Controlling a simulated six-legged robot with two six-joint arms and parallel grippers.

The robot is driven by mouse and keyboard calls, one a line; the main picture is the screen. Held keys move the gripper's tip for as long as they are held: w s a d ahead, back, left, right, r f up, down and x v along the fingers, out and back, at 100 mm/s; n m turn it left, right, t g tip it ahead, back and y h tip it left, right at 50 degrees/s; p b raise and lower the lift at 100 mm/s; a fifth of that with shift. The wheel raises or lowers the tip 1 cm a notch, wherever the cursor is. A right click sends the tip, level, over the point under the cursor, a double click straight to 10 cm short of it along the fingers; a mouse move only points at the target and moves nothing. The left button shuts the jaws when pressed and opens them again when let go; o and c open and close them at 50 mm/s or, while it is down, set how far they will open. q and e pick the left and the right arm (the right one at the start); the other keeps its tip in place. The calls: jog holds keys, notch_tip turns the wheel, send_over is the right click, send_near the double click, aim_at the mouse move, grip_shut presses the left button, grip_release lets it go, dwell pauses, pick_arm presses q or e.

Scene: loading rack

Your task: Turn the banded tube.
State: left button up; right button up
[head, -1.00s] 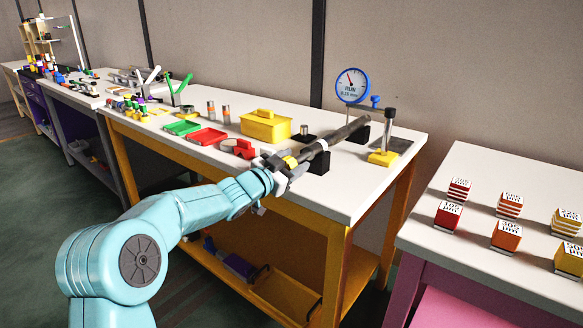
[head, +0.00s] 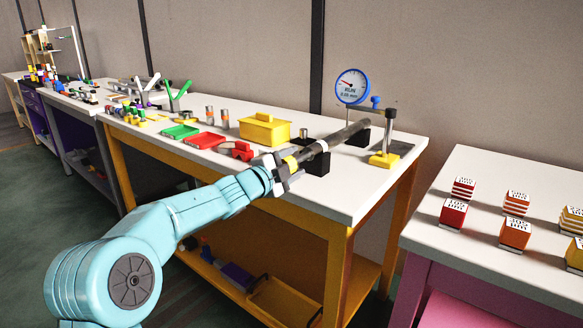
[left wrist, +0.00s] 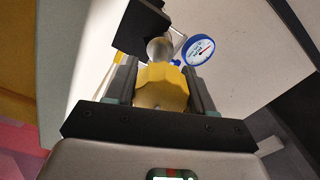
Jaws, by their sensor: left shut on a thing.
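The banded tube (head: 340,133) is long and dark grey and lies on black blocks (head: 318,163) on the white-topped bench. Its yellow band (head: 291,162) is at the near end. My left gripper (head: 284,170) is shut on the tube at this band. In the left wrist view the yellow band (left wrist: 160,86) fills the space between the fingers. A blue-rimmed dial gauge (head: 352,86) stands over the far end, its needle pointing to the upper left. The gauge also shows in the left wrist view (left wrist: 201,50). My right gripper is not in view.
A yellow lidded box (head: 265,130), red tray (head: 207,140), green tray (head: 180,131) and red block (head: 238,151) stand left of the tube. A yellow-based post (head: 386,150) stands at right. Striped blocks (head: 515,233) sit on a separate table.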

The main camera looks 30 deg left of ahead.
pick_arm(q)
jog(key=shift+m, duration=0.7)
jog(key=shift+d+f, duration=0.1)
jog(key=o, duration=1)
jog(key=shift+s, duration=0.25)
jog(key=s, duration=0.5)
jog(key=s+a, duration=0.1)
jog(key=s, duration=1)
jog(key=shift+a, duration=0.15)
jog(key=shift+w, duration=0.1)
